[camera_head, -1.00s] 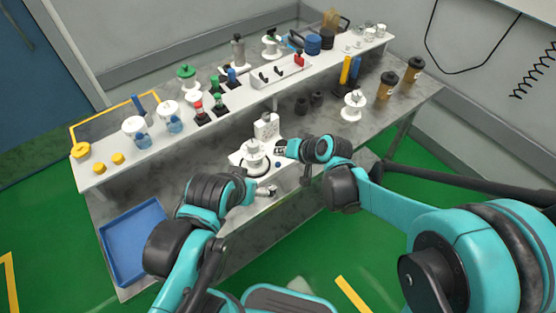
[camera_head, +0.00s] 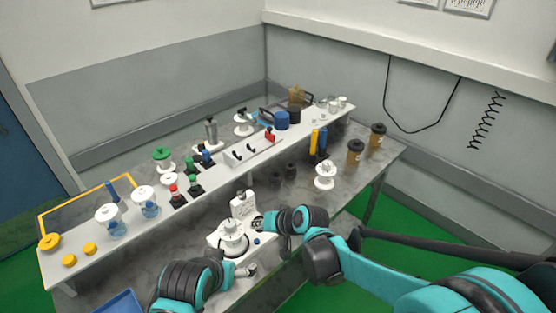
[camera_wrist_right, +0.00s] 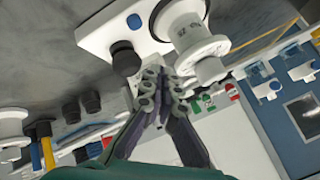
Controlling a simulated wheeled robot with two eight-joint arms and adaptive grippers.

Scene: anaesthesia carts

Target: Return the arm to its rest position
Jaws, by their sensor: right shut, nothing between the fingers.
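My right arm reaches in from the right. Its gripper (camera_head: 258,223) is beside the white device (camera_head: 244,205) with a round white top on the bench. In the right wrist view the fingers (camera_wrist_right: 163,88) are shut with nothing between them, close to the device's white base (camera_wrist_right: 100,35) and round part (camera_wrist_right: 195,45); I cannot tell whether they touch it. My left arm comes in from the lower left, and its gripper (camera_head: 246,270) is low in front of the device. Its jaws are too small to read.
The grey bench (camera_head: 290,205) carries a raised white shelf (camera_head: 95,258) with bottles, spools and yellow caps. A white spool (camera_head: 325,176) and brown cups (camera_head: 355,152) stand right of the device. A blue tray (camera_head: 120,304) is at lower left. Green floor shows at right.

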